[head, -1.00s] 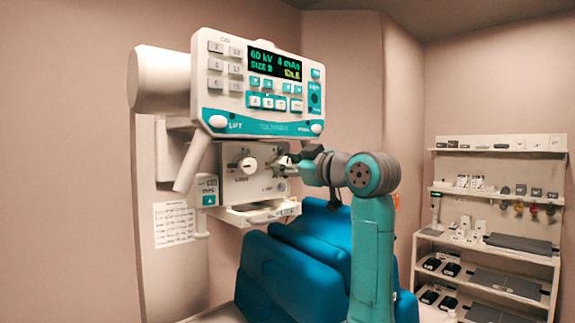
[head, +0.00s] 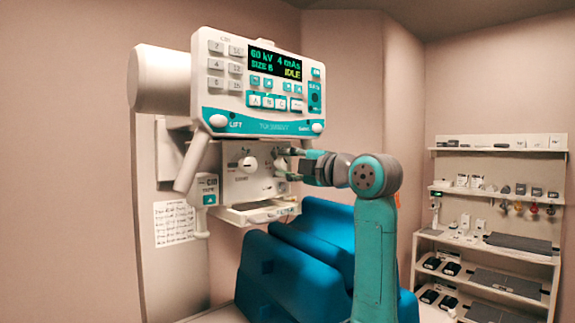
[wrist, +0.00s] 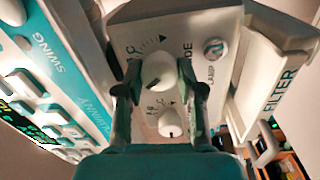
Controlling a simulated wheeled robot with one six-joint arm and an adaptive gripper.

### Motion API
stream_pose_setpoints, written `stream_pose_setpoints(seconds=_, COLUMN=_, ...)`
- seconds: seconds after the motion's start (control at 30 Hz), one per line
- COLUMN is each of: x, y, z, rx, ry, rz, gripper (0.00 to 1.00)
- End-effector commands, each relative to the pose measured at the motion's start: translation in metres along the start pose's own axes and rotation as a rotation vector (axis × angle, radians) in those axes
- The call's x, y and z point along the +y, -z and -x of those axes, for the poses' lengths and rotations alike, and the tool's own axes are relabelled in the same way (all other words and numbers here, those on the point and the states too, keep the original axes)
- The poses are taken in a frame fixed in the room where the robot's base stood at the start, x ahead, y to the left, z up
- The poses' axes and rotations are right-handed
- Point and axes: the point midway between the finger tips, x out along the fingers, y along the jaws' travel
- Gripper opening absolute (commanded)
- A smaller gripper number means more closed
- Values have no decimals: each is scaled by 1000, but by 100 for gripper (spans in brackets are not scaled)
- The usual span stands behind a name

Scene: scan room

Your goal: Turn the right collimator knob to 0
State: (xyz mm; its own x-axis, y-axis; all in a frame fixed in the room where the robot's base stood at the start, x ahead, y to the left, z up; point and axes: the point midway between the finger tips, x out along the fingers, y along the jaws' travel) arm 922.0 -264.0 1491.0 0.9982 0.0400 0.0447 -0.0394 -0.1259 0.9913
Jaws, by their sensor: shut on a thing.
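The right collimator knob (wrist: 158,70) is a white round knob beside a printed scale. In the wrist view it sits between my two fingertips. My gripper (wrist: 158,78) is shut on it, with one dark finger on each side. In the head view my gripper (head: 284,166) is at the right side of the collimator panel (head: 238,188) and hides most of this knob. The left collimator knob (head: 248,165) is free; it also shows lower in the wrist view (wrist: 171,124). The value the held knob points to is too small to read.
The control console (head: 262,88) with its lit display hangs just above the panel. A tray-like ledge (head: 258,212) juts out below it. The blue chair (head: 290,262) is beneath my arm. In the wrist view, a lamp button (wrist: 214,48) and the FILTER part (wrist: 275,85) are close to the right finger.

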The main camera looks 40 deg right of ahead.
Motion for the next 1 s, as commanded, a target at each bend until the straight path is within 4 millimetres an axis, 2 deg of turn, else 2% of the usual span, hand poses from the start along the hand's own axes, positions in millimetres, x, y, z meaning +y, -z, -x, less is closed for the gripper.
stream_pose_setpoints(seconds=0.6, x=-2, y=-1, z=0, rx=27, ry=10, rz=576, gripper=3)
stream_pose_setpoints(seconds=1.0, x=-2, y=-1, z=0, rx=38, ry=14, rz=840, gripper=3)
